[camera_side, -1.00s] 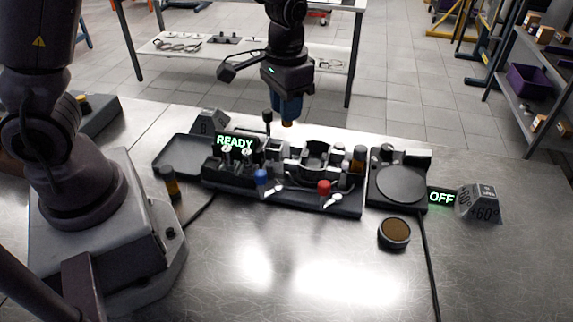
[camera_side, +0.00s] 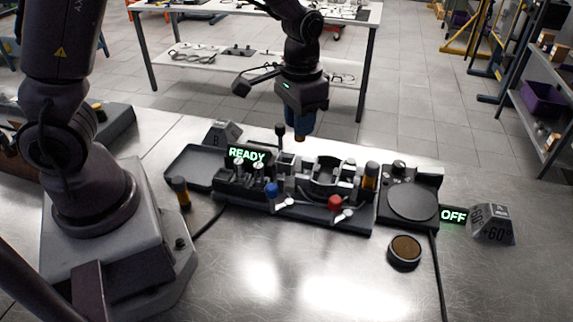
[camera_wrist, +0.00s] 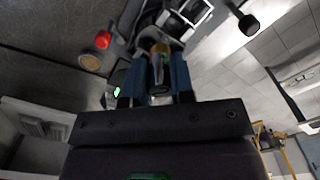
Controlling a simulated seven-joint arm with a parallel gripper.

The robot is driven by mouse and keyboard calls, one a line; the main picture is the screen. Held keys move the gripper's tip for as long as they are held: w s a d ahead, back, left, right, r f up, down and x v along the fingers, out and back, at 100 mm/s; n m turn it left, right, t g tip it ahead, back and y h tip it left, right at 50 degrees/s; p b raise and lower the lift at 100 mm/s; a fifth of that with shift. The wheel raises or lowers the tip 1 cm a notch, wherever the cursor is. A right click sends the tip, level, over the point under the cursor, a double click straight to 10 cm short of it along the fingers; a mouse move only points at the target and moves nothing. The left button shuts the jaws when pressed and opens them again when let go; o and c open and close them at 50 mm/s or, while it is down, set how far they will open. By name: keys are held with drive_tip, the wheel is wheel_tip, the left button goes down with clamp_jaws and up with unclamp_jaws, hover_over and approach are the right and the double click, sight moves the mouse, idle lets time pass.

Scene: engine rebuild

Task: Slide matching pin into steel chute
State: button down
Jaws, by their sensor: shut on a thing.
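My gripper (camera_side: 300,127) has blue fingers and hangs above the back of the black fixture (camera_side: 300,207), apart from it. In the wrist view, the fingers (camera_wrist: 160,80) are shut on a pin (camera_wrist: 160,52), a small cylinder with an orange-tan end. Only the pin's orange tip shows below the fingers in the side view. The fixture carries metal parts and a rounded cradle at its middle. I cannot tell for sure which part is the steel chute.
Dark cylinders with orange bands stand at the fixture's left (camera_side: 181,193) and right (camera_side: 371,176). A black-knobbed post (camera_side: 280,132) rises close left of my gripper.

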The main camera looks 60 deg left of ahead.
drive_tip(key=a+f, duration=0.5)
drive_tip(key=f, duration=0.2)
drive_tip(key=shift+a+f, duration=0.15)
idle(0.7)
drive_tip(key=shift+f, duration=1.25)
idle(2.3)
idle(0.3)
drive_tip(key=shift+c, duration=2.4)
unclamp_jaws()
drive_tip(key=shift+r, duration=0.1)
